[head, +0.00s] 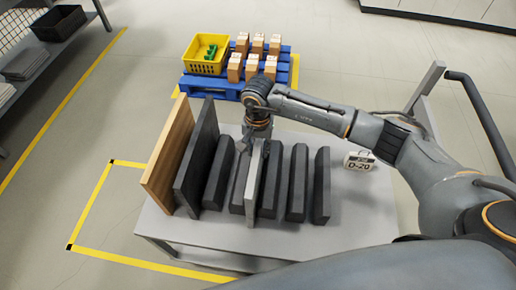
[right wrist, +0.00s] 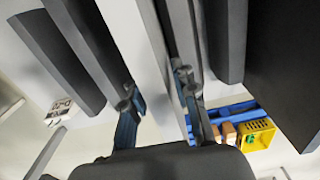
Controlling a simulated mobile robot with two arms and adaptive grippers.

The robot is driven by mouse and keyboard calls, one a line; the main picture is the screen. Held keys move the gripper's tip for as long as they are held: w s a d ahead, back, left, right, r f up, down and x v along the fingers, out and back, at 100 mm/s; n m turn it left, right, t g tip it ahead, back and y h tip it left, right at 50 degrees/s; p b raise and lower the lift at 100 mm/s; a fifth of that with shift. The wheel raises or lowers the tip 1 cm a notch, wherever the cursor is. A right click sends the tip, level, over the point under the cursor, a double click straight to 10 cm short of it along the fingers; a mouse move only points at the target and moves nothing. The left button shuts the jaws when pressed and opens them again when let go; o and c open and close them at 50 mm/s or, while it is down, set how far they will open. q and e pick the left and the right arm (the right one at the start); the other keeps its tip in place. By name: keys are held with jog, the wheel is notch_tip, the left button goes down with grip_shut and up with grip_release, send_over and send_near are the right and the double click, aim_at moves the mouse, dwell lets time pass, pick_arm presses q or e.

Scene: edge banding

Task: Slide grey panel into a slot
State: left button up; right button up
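The light grey panel (head: 254,182) stands upright on its edge among the black dividers on the table, with a dark divider close on each side. Whether its lower edge is fully seated is hard to tell. My right gripper (head: 258,142) reaches down on the panel's far upper part. In the right wrist view, the gripper's two fingers (right wrist: 156,92) lie on either side of the pale panel (right wrist: 150,55) and appear closed against it. The fingers hide part of the panel there. My left gripper is not in view.
Black dividers (head: 297,185) stand in a row on the grey table (head: 350,215). A wooden panel (head: 168,155) and a dark panel (head: 196,155) stand at the left. A D-20 sign (head: 360,161) is at the right. Behind is a blue pallet (head: 215,87) with a yellow crate (head: 201,66) and boxes.

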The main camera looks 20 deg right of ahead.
jog(key=shift+o, duration=0.7)
jog(key=shift+s+f, duration=0.15)
notch_tip(320, 180, up, 12)
jog(key=shift+r, duration=0.15)
